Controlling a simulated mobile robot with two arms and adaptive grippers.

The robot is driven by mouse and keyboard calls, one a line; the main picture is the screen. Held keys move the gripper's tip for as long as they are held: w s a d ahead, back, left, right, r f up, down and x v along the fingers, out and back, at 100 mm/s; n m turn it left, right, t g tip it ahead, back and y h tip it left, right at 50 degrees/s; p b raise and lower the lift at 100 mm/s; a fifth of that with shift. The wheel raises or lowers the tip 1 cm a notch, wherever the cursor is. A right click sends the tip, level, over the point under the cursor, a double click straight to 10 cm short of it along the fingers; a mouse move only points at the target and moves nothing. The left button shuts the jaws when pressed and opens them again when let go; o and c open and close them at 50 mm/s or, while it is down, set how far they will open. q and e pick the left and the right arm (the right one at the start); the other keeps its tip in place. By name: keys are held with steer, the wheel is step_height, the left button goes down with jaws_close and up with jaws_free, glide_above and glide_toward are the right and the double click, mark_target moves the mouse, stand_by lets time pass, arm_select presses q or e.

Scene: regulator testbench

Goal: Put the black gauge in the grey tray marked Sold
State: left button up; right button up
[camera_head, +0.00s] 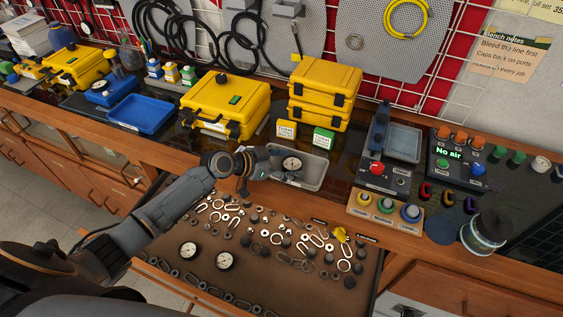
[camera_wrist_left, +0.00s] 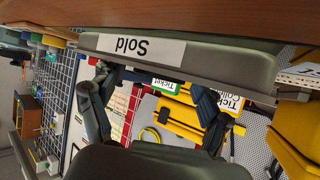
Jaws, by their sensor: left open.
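The grey tray (camera_head: 313,169) stands on the bench near its front edge. Its front wall fills the top of the left wrist view, upside down, with a white "Sold" label (camera_wrist_left: 128,47). A round gauge (camera_head: 291,163) with a pale face and dark rim lies inside the tray. Two similar gauges (camera_head: 188,249) (camera_head: 225,260) lie in the open drawer below. My left gripper (camera_head: 255,164) is at the tray's left front side. In the left wrist view its fingers (camera_wrist_left: 153,110) are spread, with nothing seen between them. My right gripper is not in view.
The open drawer (camera_head: 180,225) holds many rings, shackles and small fittings. Behind the tray stand yellow (camera_head: 286,130) and green (camera_head: 323,139) ticket blocks and yellow cases (camera_head: 225,103). A control box with a red knob (camera_head: 384,174) stands to the right.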

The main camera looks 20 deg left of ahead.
arm_select(q)
steer(key=b+v, duration=0.2)
steer(key=v, duration=0.9)
steer(key=shift+s, duration=0.15)
steer(key=shift+s+a+r, duration=0.25)
steer(key=shift+r, duration=0.05)
